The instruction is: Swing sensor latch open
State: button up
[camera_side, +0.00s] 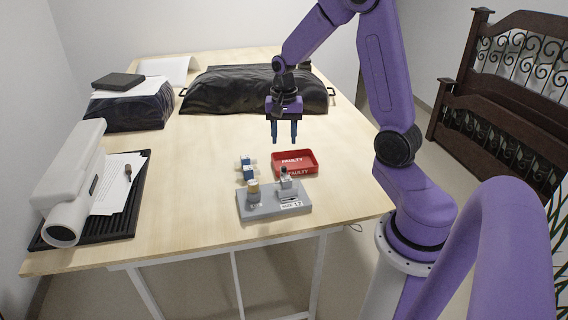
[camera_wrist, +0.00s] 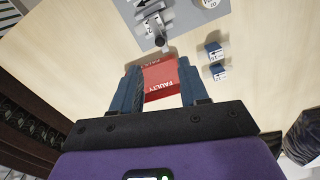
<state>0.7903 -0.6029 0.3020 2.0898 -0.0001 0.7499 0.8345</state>
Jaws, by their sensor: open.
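A grey base plate (camera_side: 266,213) with a white label stands near the front of the table. On its right part sits a small metal latch mechanism (camera_side: 287,186) with a dark upright knob; it also shows at the top of the wrist view (camera_wrist: 154,22). A tan round cap (camera_side: 253,190) stands on the plate's left part. My gripper (camera_side: 284,140) hangs above the table behind the plate, pointing down. It is open and empty, and its blue fingers also show in the wrist view (camera_wrist: 165,88). The latch's exact position is too small to tell.
A red tray (camera_side: 312,166) marked FAULTY lies just behind the plate, close to my gripper. Two small blue-and-white parts (camera_side: 247,169) lie left of it. A black-covered bulk (camera_side: 240,92) fills the back. A white device (camera_side: 75,185) on a dark mat stands left. The table's middle left is clear.

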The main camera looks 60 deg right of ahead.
aim_at(284, 167)
notch_tip(284, 167, down, 10)
jog(key=shift+r, duration=0.1)
dwell(0.4)
grip_shut()
